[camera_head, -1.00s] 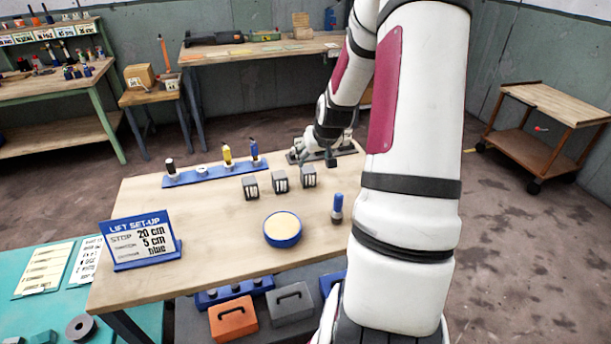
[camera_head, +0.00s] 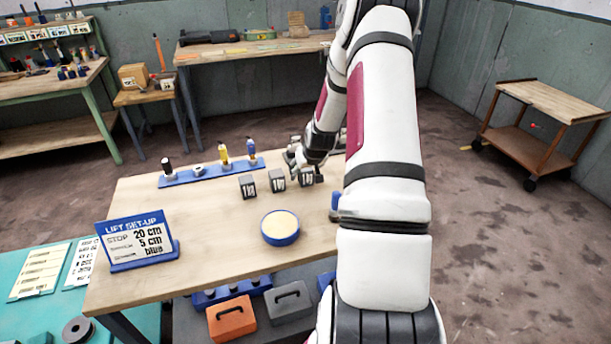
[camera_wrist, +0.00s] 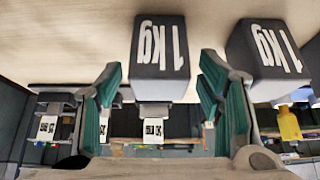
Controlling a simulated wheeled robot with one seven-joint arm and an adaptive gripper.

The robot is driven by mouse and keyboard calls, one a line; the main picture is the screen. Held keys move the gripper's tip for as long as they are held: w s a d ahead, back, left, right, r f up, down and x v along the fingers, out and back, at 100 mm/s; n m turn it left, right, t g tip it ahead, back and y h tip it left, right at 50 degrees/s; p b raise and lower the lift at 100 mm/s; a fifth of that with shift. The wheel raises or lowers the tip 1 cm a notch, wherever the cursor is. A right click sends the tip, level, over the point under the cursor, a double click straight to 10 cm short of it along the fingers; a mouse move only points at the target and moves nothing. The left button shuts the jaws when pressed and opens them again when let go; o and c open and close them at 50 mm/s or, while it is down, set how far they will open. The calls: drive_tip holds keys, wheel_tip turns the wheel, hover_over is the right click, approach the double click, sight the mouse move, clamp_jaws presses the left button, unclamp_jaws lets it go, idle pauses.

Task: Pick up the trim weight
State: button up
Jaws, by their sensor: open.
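Three dark grey blocks stand in a row on the wooden table: a left block (camera_head: 247,186), a middle block (camera_head: 277,180) and a right block (camera_head: 307,178). Two read "1 kg" in the wrist view; nothing legible marks one as the trim weight. My gripper (camera_head: 308,168) is at the right block, partly hidden by my arm. In the wrist view, which looks inverted, my gripper (camera_wrist: 160,80) is open, with its teal-padded fingers apart. One block (camera_wrist: 160,45) lies ahead, centred between them with gaps on both sides. Another block (camera_wrist: 266,50) is beside the right finger.
A blue rack (camera_head: 210,174) with several bottle-like items stands behind the blocks. A blue-rimmed round dish (camera_head: 281,228) is in front. A blue cylinder (camera_head: 336,200) is partly hidden by my arm. A blue sign (camera_head: 137,243) stands at the table's left.

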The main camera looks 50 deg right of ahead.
clamp_jaws()
drive_tip(key=shift+r, duration=0.1)
drive_tip(key=shift+d+r, duration=0.1)
drive_tip(key=shift+r, duration=0.25)
wheel_tip(320, 180, up, 9)
drive_tip(key=shift+r, duration=0.15)
idle(0.3)
